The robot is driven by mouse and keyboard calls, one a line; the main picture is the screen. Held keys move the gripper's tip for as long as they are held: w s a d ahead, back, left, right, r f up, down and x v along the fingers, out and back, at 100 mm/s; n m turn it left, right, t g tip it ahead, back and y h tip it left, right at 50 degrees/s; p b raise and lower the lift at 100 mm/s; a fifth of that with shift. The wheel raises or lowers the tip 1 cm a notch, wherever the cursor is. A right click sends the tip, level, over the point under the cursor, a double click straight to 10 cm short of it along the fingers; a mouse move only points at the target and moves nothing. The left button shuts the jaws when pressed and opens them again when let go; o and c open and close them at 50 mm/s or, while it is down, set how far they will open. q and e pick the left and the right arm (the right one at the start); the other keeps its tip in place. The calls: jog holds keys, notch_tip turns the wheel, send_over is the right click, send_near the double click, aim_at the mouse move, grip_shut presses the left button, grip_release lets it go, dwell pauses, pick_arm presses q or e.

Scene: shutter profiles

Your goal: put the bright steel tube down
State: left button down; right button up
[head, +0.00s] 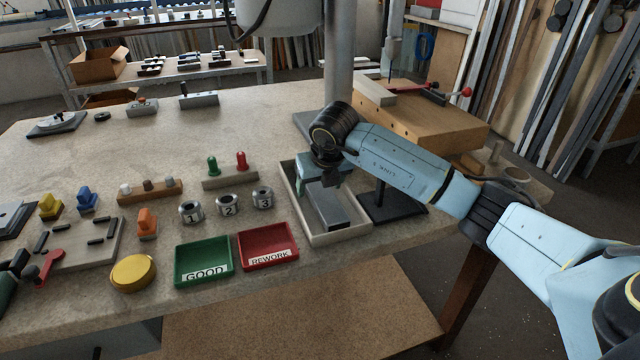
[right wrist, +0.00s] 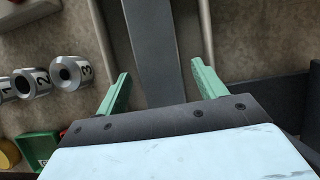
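My right gripper (head: 322,180) points down over a shallow pale tray. In the right wrist view its two green fingers (right wrist: 160,85) stand wide apart, with a dark grey flat bar (right wrist: 152,40) between and below them. A gap shows on each side of the bar, so it is not gripped. I see no tube in the fingers.
The pale tray (head: 352,235) has raised walls around the bar. A green GOOD bin (head: 204,258) and a red REWORK bin (head: 268,245) lie in front. A dark stand (head: 392,208) is close on the right. The table's back middle is fairly clear.

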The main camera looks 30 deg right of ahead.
aim_at(324, 197)
jog(key=shift+r, duration=0.1)
jog(key=shift+s+r, duration=0.1)
jog(key=shift+r, duration=0.15)
jog(key=p+v, duration=0.1)
jog(key=v, duration=0.5)
jog(key=shift+s+r, duration=0.1)
jog(key=shift+r, duration=0.1)
pick_arm(q)
jog(key=s, duration=0.3)
jog(key=shift+r+p, duration=0.25)
jog(key=shift+p, duration=0.1)
pick_arm(e)
jog(key=v, duration=0.5)
jog(key=shift+f, duration=0.1)
